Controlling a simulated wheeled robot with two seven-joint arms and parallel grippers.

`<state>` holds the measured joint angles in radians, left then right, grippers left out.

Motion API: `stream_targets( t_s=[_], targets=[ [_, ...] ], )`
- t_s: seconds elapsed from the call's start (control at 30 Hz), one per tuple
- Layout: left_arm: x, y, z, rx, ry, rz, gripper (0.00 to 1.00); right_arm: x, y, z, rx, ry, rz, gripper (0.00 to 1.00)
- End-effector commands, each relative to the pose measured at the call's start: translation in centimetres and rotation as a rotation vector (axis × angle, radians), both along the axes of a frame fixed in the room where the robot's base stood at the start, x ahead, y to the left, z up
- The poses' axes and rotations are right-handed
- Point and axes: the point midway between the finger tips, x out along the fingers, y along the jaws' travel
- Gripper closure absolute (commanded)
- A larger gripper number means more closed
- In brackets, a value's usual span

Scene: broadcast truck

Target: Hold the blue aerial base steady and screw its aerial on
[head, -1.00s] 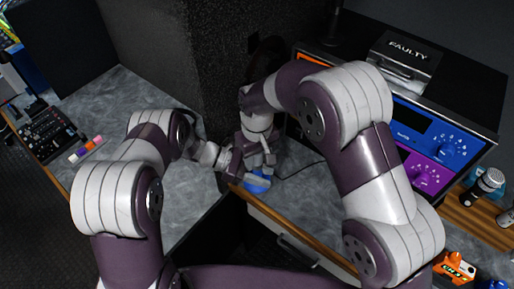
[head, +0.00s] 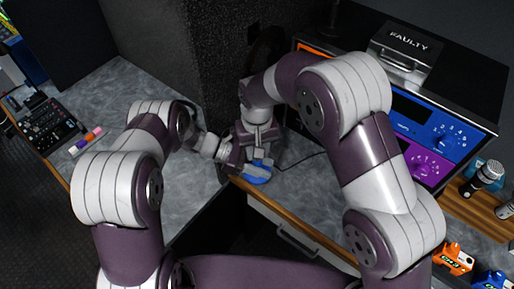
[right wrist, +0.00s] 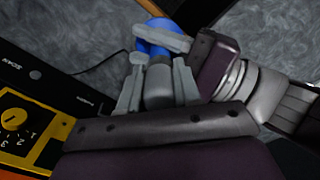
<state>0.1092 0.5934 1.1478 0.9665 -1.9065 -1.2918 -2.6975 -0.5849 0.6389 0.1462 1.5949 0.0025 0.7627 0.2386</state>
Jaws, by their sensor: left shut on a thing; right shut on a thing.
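The blue aerial base (head: 258,178) sits on the grey worktop near its front wooden edge, partly covered by my grippers. It also shows in the right wrist view (right wrist: 158,48). My left gripper (head: 256,169) reaches in from the left and is shut on the base; its grey finger crosses the base in the right wrist view. My right gripper (head: 263,139) points down above the base, shut on a grey cylindrical piece (right wrist: 158,88) that looks like the aerial. Most of this piece is hidden, and I cannot tell how it meets the base.
A dark textured pillar (head: 228,75) stands behind the grippers. A rack with blue and purple panels (head: 425,165) is at right, with a box labelled FAULTY (head: 405,50) on top. A mixer (head: 45,125) and coloured markers (head: 86,140) lie at left. A thin cable runs near the base.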

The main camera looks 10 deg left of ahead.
Motion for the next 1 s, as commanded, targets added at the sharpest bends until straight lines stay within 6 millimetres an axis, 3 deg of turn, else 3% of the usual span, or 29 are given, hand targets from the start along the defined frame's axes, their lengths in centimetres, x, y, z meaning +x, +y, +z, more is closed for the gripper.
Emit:
stream_targets(
  t_s=[0.03,0.1,0.37,0.7,0.97,1.0],
  targets=[
    [0.0,0.0,0.0,-0.001,-0.001,0.000,1.00,0.0,0.0,0.0,0.000,0.000,0.000,0.64],
    [0.0,0.0,0.0,-0.001,-0.001,0.000,1.00,0.0,0.0,0.0,0.000,0.000,0.001,0.42],
    [0.0,0.0,0.1,-0.001,-0.001,0.000,1.00,0.0,0.1,0.3,0.002,-0.002,0.002,0.42],
    [0.0,0.0,0.1,-0.001,-0.001,0.000,1.00,0.1,0.0,4.3,0.001,-0.002,0.002,0.42],
    [0.0,0.0,0.1,-0.001,-0.001,0.000,1.00,0.0,0.0,4.5,0.000,0.000,0.003,0.42],
    [0.0,0.0,0.1,-0.001,-0.001,0.000,1.00,0.0,0.0,4.6,0.000,-0.001,0.006,0.55]
  ],
)
